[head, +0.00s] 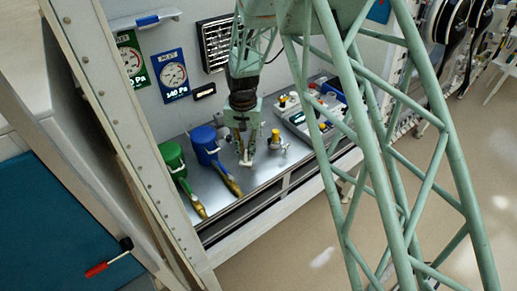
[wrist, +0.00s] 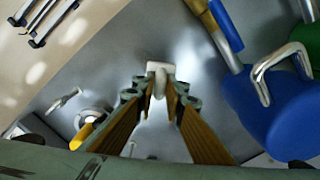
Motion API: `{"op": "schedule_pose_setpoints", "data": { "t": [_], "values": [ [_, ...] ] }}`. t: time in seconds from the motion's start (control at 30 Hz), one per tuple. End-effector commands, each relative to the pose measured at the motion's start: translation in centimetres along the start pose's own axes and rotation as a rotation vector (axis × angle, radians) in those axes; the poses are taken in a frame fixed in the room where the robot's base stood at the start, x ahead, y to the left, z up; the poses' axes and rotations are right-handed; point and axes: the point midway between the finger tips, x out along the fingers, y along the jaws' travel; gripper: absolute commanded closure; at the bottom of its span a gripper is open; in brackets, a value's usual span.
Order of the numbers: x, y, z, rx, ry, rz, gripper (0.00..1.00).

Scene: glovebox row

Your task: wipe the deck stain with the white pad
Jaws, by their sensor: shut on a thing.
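My gripper (head: 243,137) points down over the metal deck (head: 224,196), right of the blue canister. It is shut on the small white pad (head: 246,161), which shows at its fingertips. In the wrist view, the pad (wrist: 160,68) sits between the tips of my gripper (wrist: 161,86). The pad is at or just above the deck; I cannot tell whether it touches. I cannot make out a stain on the deck (wrist: 205,75); glare and my fingers cover part of it.
The blue canister (head: 204,141) and green canister (head: 171,155) with brass ends stand left of my gripper. A yellow-topped fitting (head: 276,138) stands close on the right. A grey instrument (head: 294,114) is beyond it. The deck's front edge is near.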

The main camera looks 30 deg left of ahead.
Motion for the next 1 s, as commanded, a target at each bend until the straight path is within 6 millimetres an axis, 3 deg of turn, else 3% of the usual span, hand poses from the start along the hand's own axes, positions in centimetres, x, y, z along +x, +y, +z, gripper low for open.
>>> {"op": "schedule_pose_setpoints", "data": {
  "t": [0.77, 1.0],
  "values": [
    [0.1, 5.6, 4.8, 0.009, -0.001, 0.001, 0.99],
    [-3.2, 6.1, 4.7, 0.013, 0.000, 0.000, 0.99]
  ]
}}
